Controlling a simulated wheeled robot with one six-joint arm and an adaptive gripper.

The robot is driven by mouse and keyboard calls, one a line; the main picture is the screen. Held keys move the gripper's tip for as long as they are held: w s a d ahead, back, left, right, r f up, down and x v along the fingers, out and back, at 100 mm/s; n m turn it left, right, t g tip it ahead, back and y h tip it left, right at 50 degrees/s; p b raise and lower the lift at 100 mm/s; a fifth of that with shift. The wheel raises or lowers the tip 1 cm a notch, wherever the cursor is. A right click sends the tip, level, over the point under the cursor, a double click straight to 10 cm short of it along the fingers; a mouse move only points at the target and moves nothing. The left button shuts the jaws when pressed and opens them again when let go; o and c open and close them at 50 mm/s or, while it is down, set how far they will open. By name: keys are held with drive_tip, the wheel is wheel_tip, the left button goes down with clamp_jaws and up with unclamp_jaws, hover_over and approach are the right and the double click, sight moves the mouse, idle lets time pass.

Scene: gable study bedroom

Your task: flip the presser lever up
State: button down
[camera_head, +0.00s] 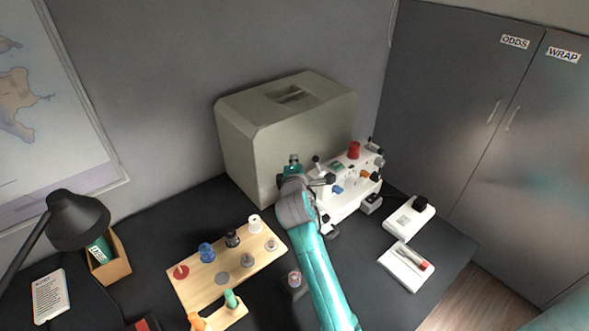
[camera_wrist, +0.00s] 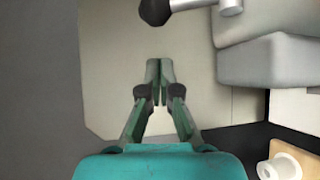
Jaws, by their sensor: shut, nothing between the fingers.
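The white sewing machine (camera_head: 345,198) stands right of centre on the dark desk. Its small levers and knobs are partly hidden behind my arm in the head view. In the wrist view, a metal lever with a dark ball end (camera_wrist: 155,10) shows at the top edge, probably the presser lever. My gripper (camera_wrist: 160,75) is shut and empty, its fingertips together below that ball in the picture and apart from it. In the head view my wrist is beside the machine's left end, and the fingertips are not clear.
A large beige case (camera_head: 240,150) stands behind the machine. A wooden spool board (camera_head: 200,290) lies to the left. White pedals (camera_head: 405,268) sit at the right. A desk lamp (camera_head: 78,220) and small box (camera_head: 108,268) are far left.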

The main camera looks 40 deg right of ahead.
drive_tip(key=shift+s+d+r, duration=0.2)
drive_tip(key=shift+s+d, duration=0.35)
drive_tip(key=shift+s, duration=0.3)
drive_tip(key=shift+s+d+r, duration=0.2)
drive_tip(key=shift+s+d, duration=0.35)
drive_tip(key=shift+s, duration=0.3)
drive_tip(key=shift+s+r+m+t+h, duration=0.2)
drive_tip(key=shift+s+m+t+h, duration=0.1)
drive_tip(key=shift+m+t+h, duration=0.25)
drive_tip(key=shift+s+r+m+t+h, duration=0.15)
drive_tip(key=shift+s+m+t+h, duration=0.35)
drive_tip(key=shift+m+t, duration=0.3)
drive_tip(key=shift+s+d+r, duration=0.1)
drive_tip(key=shift+s+r, duration=0.05)
drive_tip(key=shift+s, duration=0.8)
drive_tip(key=shift+w+a+r, duration=1.05)
drive_tip(key=shift+w, duration=0.1)
drive_tip(key=s+a+f, duration=0.5)
drive_tip(key=s+a, duration=0.1)
